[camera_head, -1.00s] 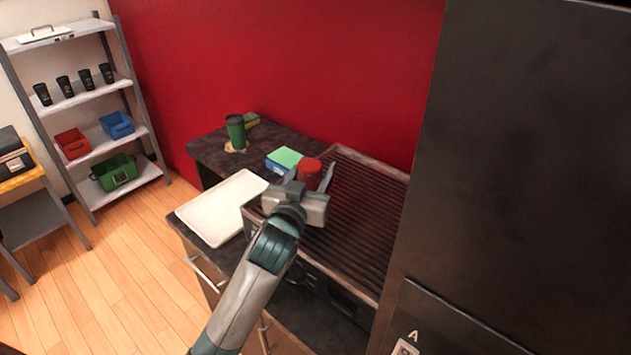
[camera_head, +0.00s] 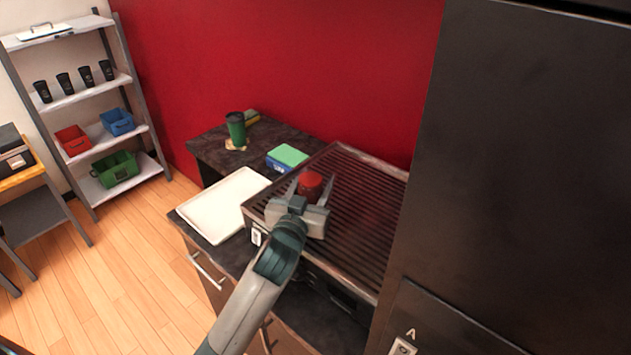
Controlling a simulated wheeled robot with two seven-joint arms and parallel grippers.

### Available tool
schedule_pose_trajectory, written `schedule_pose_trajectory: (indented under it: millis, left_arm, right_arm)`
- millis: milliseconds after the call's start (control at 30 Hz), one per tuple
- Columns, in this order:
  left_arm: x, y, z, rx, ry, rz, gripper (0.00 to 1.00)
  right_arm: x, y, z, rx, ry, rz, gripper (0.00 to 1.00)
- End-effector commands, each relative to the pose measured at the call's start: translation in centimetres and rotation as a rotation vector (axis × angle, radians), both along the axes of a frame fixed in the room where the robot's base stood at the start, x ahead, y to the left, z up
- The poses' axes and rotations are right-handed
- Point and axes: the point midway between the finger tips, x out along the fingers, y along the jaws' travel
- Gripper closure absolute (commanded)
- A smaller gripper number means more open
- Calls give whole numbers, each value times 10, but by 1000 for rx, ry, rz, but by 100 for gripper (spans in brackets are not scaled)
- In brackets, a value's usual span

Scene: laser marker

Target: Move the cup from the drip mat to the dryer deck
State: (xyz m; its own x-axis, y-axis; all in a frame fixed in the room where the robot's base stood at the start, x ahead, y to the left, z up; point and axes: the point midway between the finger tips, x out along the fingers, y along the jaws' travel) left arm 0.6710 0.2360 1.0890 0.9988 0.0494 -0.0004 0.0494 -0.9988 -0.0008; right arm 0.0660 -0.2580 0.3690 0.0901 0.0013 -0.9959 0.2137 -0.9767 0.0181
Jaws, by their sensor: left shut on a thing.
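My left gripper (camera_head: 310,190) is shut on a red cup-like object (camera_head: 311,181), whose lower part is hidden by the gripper. It is over the left part of the dark ribbed deck (camera_head: 365,215), which looks like the dryer deck. I cannot tell whether the red object touches the ribs. A green cup with a dark lid (camera_head: 236,128) stands upright on a small tan mat (camera_head: 234,149) on the dark counter at the back left, away from the gripper. My right gripper is not in view.
A white tray (camera_head: 215,207) lies left of the deck. A green-and-blue box (camera_head: 287,158) sits behind it. A tall dark cabinet (camera_head: 520,170) closes off the right side. A shelf (camera_head: 80,93) with black cups and coloured bins stands far left. The deck's right part is clear.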

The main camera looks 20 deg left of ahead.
Motion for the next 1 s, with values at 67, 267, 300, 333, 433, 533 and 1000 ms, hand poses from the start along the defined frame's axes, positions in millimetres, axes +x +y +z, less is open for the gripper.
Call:
schedule_pose_trajectory:
  millis: [67, 267, 300, 333, 433, 533, 1000]
  left_arm:
    - [0, 0, -1, 0, 1, 0, 45]
    - [0, 0, -1, 0, 1, 0, 36]
    - [0, 0, -1, 0, 1, 0, 36]
    - [0, 0, -1, 0, 1, 0, 36]
    - [0, 0, 0, 0, 1, 0, 36]
    - [-1, 0, 1, 0, 1, 0, 36]
    - [-65, -3, -2, -2, 2, 0, 36]
  right_arm:
    - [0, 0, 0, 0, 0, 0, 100]
    - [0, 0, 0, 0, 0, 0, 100]
    - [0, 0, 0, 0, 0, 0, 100]
    - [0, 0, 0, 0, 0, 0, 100]
    - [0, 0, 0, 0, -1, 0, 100]
    - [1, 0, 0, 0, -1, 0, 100]
    - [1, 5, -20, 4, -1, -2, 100]
